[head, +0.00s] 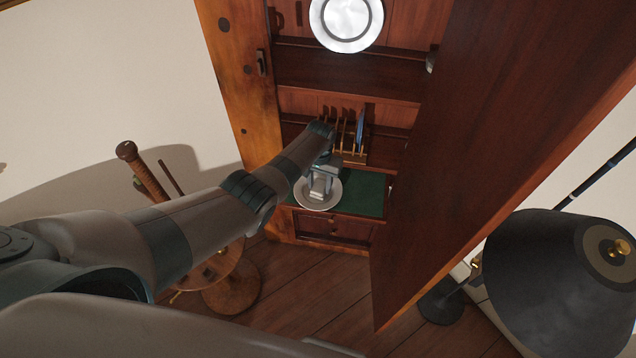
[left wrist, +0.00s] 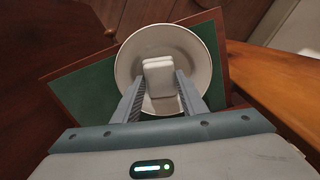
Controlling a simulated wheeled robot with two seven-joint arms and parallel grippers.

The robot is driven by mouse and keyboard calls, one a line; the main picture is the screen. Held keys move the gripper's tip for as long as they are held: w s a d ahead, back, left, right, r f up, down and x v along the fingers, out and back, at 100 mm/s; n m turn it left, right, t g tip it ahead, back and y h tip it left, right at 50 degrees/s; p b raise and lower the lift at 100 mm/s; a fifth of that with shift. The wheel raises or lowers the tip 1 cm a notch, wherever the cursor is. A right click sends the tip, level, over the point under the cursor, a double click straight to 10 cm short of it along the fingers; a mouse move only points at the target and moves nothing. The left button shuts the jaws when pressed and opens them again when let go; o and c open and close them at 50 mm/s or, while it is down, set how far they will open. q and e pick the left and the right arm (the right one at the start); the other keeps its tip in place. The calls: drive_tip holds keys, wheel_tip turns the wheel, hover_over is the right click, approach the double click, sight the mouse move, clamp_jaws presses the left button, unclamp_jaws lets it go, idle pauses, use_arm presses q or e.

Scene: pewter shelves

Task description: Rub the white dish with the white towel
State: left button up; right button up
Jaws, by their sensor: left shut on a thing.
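The white dish (head: 306,203) lies on the green surface of the cabinet's lower shelf, under my left gripper. It also shows in the left wrist view (left wrist: 135,62), face up with a raised rim. My left gripper (head: 321,190) is shut on the white towel (left wrist: 159,75), a small folded block between the two fingertips. The towel is over the middle of the dish; I cannot tell whether it touches it. My right gripper is not in view.
A plate rack (head: 352,150) stands behind the dish. Another white plate (head: 346,45) is on the upper shelf. A cabinet door (head: 480,130) stands open at the right, near a dark lamp shade (head: 535,265). Green lining (head: 365,192) right of the dish is clear.

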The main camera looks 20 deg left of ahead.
use_arm(q)
drive_tip(key=shift+a, duration=0.6)
idle(0.3)
drive_tip(key=shift+d, duration=0.65)
